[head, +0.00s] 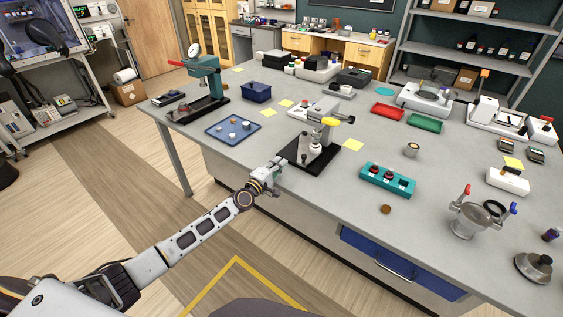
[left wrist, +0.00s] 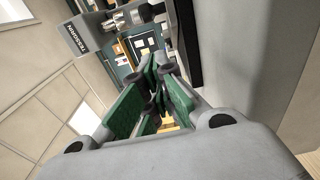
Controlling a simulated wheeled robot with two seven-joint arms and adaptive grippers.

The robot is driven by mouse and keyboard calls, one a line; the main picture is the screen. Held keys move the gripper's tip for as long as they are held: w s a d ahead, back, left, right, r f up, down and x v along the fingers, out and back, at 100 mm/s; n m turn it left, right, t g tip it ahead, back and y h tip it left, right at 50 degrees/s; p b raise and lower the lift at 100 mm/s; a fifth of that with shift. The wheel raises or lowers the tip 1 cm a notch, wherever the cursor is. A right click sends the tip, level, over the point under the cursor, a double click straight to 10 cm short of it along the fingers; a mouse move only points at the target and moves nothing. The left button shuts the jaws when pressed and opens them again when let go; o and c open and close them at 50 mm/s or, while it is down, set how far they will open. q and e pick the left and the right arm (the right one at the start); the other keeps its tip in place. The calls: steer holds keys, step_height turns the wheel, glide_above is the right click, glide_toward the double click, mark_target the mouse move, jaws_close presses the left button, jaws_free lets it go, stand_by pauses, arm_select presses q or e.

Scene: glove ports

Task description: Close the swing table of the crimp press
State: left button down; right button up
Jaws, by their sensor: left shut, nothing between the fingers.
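My left gripper (head: 279,162) is at the bench's front edge, just left of the black base; contact cannot be told. Its green-padded fingers (left wrist: 154,100) are shut and empty. A grey body with a printed label (left wrist: 78,38) is close by in the left wrist view. My right gripper is out of view.
A blue tray (head: 233,129) with small parts lies left of the press. A teal block with red knobs (head: 387,179) is to its right. A green press with a red lever (head: 205,82) stands at the far left. Yellow notes (head: 352,144) lie around.

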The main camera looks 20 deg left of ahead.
arm_select(q)
steer(key=shift+v, duration=3.75)
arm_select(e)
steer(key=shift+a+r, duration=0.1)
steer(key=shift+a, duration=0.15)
arm_select(q)
steer(key=shift+a+r, duration=0.1)
steer(key=shift+a, duration=0.05)
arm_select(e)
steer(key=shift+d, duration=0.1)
